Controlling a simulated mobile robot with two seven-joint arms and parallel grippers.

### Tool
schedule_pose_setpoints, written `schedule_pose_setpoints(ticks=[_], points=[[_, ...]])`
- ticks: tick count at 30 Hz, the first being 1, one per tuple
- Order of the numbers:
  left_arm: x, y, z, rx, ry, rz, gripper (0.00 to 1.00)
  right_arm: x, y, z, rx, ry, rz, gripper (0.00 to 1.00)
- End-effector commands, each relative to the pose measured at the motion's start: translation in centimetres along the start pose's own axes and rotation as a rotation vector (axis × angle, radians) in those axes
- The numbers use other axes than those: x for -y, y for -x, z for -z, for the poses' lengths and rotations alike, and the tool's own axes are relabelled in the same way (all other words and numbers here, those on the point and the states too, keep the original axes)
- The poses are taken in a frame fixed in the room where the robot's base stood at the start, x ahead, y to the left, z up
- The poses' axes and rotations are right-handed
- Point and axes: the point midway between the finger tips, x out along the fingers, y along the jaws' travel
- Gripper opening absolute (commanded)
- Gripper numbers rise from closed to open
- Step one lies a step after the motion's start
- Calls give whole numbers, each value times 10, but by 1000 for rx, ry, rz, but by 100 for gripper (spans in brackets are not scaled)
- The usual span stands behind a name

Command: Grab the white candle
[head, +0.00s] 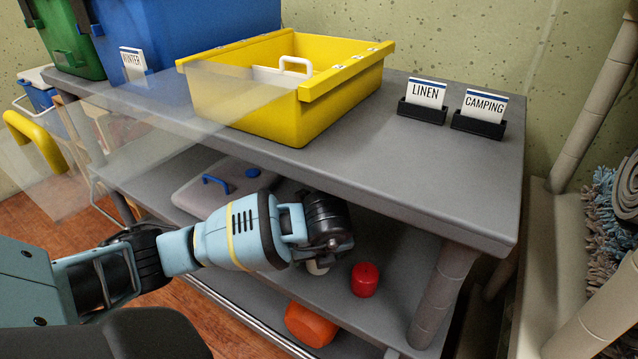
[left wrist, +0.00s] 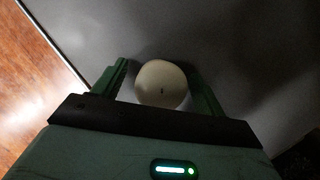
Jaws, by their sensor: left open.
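The white candle (left wrist: 160,84) stands on the grey middle shelf, seen from above in the left wrist view with its dark wick at the centre. My left gripper (left wrist: 160,78) is open, with one green finger on each side of the candle. Whether the fingers touch it I cannot tell. In the head view only a small pale part of the candle (head: 317,267) shows beneath my left gripper (head: 325,255), which reaches in under the shelf top. My right gripper is not in view.
A red candle (head: 365,280) stands just right of my left gripper. A grey lidded box (head: 190,195) sits left on the same shelf. The grey top shelf (head: 400,170) overhangs the arm, with a yellow bin (head: 265,119) on it. An orange object (head: 311,325) lies below.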

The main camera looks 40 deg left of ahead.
Motion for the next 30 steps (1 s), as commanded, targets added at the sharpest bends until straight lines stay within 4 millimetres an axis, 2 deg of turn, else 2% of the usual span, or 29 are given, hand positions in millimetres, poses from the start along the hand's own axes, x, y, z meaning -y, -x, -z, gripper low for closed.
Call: schedule_pose_setpoints(ticks=[2,13,22,28,30], points=[[0,1,0,0,0,0,69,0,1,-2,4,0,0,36],[0,1,0,0,0,0,22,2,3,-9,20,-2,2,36],[0,3,-1,0,0,0,21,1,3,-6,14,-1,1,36],[1,17,-7,1,2,2,21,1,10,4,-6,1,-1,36],[1,20,3,-3,-3,2,21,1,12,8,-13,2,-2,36]])
